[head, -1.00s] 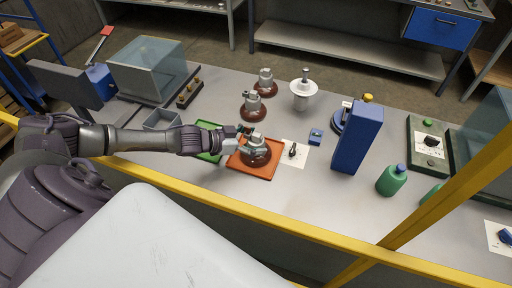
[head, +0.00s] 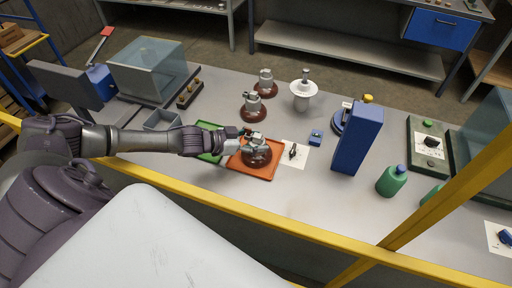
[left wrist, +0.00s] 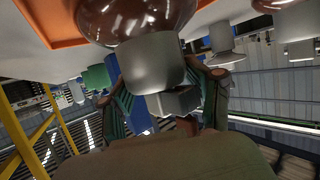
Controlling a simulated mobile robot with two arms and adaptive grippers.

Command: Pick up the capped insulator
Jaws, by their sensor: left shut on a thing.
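The capped insulator, brown and glossy with a grey metal cap, is at the orange tray (head: 273,172) in the head view. Its brown body (head: 259,157) sits on or just above the tray; I cannot tell which. My left gripper (head: 252,140) reaches in from the left and is shut on the grey cap. In the left wrist view the grey cap (left wrist: 152,62) is between the two fingers of the gripper (left wrist: 165,90), with the brown body (left wrist: 135,18) beyond it. My right gripper is not in view.
Two more brown insulators (head: 253,107) and a white one (head: 303,98) stand behind the tray. A green tray (head: 210,156) lies left, partly under my arm. A blue box (head: 358,140) and a green bottle (head: 391,181) stand right. A yellow rail (head: 230,212) runs along the front.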

